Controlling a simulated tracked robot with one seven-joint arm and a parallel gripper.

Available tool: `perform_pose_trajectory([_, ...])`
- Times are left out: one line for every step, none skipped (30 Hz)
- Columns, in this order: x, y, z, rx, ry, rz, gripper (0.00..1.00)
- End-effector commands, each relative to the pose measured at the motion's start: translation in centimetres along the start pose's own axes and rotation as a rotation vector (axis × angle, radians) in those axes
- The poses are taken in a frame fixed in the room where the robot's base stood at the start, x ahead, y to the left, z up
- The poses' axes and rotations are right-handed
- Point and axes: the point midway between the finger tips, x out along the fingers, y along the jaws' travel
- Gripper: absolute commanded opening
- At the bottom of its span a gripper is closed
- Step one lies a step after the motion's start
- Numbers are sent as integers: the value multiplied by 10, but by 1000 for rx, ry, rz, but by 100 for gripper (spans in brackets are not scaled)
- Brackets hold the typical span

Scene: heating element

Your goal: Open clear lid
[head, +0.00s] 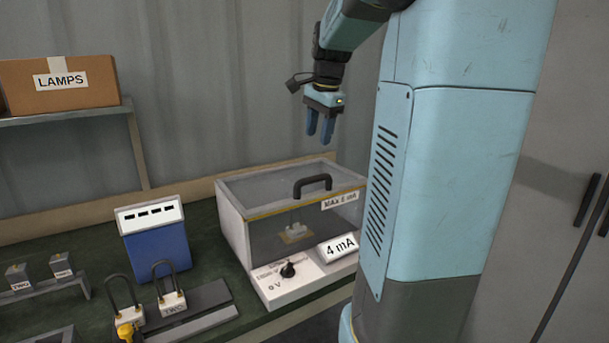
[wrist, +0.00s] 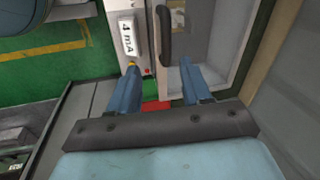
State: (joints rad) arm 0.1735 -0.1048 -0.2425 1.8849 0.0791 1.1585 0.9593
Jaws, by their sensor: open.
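The clear lid (head: 270,190) lies closed on top of a white box (head: 233,225) at the middle of the bench. Its black handle (head: 312,183) arches up near the front edge, beside a "MAX 8 mA" label. The handle also shows in the wrist view (wrist: 164,32), ahead of and between the fingers. My gripper (head: 320,138) is open and empty, pointing down above the back of the lid, apart from the handle. In the wrist view my two blue fingers (wrist: 158,72) are spread. A small pale part inside the box (head: 296,231) shows through the clear front.
A control panel with a black knob (head: 288,270) and a "4 mA" display (head: 337,247) fronts the box. A blue unit (head: 156,240) and padlocks (head: 172,300) stand left. A LAMPS carton (head: 60,86) sits on a shelf. Space above the lid is free.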

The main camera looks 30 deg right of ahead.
Motion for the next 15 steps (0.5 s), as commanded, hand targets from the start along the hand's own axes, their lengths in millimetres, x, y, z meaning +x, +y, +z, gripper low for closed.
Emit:
perform_pose_trajectory([3,-5,-9,43,-1,11,48])
perform_pose_trajectory([3,-7,-13,65,-1,14,48])
perform_pose_trajectory([4,-9,-18,90,-1,19,48])
perform_pose_trajectory([5,-10,-20,104,-1,22,48])
perform_pose_trajectory([5,-11,-22,117,-1,24,48])
perform_pose_trajectory([6,-12,-24,128,0,25,48])
perform_pose_trajectory([7,-13,-25,134,0,26,48])
perform_pose_trajectory([8,-13,-26,138,-1,27,48])
perform_pose_trajectory([11,-13,-26,140,-1,29,48])
perform_pose_trajectory([13,-13,-26,141,-1,29,48])
perform_pose_trajectory([16,-13,-26,141,-2,30,48])
perform_pose_trajectory([22,-12,-26,140,-2,30,48])
perform_pose_trajectory([26,-12,-26,140,-2,30,48])
perform_pose_trajectory([30,-12,-26,140,-2,30,48])
perform_pose_trajectory([36,-12,-26,140,-2,30,48])
